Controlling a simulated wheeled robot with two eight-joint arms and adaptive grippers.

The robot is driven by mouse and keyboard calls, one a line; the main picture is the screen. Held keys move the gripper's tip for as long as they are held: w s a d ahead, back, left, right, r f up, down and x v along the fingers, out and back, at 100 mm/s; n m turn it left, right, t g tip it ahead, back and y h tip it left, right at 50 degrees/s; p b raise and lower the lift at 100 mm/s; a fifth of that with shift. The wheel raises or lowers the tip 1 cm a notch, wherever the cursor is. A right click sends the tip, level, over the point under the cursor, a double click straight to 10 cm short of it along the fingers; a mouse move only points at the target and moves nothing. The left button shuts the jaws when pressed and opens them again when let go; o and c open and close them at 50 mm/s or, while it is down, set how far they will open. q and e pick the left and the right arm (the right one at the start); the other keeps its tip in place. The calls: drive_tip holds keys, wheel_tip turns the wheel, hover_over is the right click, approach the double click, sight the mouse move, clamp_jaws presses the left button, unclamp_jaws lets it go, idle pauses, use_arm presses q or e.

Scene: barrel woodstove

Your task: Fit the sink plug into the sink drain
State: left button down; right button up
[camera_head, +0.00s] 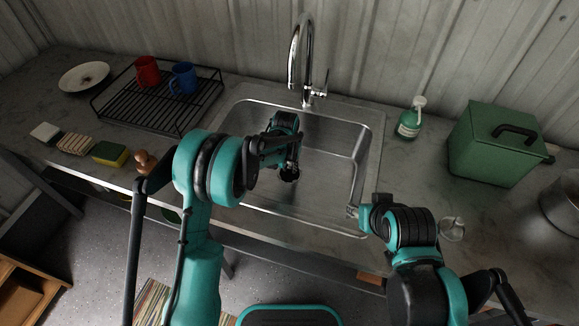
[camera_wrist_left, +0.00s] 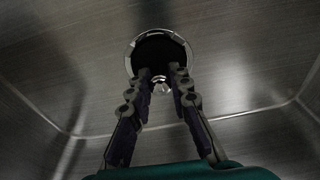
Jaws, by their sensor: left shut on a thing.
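My left gripper (camera_head: 289,173) reaches down into the steel sink (camera_head: 325,133). In the left wrist view its two fingers (camera_wrist_left: 160,82) are shut on the sink plug (camera_wrist_left: 159,87), of which a small shiny metal knob shows between the fingertips. A bright metal ring, the sink drain (camera_wrist_left: 133,62), surrounds a black round area just beyond the fingertips. I cannot tell how much of that black is the plug and how much is the drain opening, or whether plug and drain touch. My right gripper (camera_head: 362,210) is by the sink's front right rim, its jaw opening unclear.
A chrome faucet (camera_head: 301,60) stands behind the sink. A black rack (camera_head: 150,98) with red and blue mugs is at left, near a plate (camera_head: 84,77) and sponges. A green soap bottle (camera_head: 410,120) and green box (camera_head: 494,145) stand at right.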

sight(288, 175)
use_arm(q)
drive_tip(key=c, duration=1.4)
unclamp_jaws()
drive_tip(key=shift+f, duration=0.15)
use_arm(e)
drive_tip(key=shift+f, duration=0.15)
use_arm(q)
wheel_tip(288, 175, up, 12)
drive_tip(key=s+p, duration=0.1)
drive_tip(key=p, duration=0.3)
drive_tip(key=shift+s+a+r, duration=0.2)
drive_tip(key=shift+s+a, duration=0.1)
drive_tip(key=shift+s, duration=0.1)
use_arm(e)
drive_tip(key=shift+r, duration=2.1)
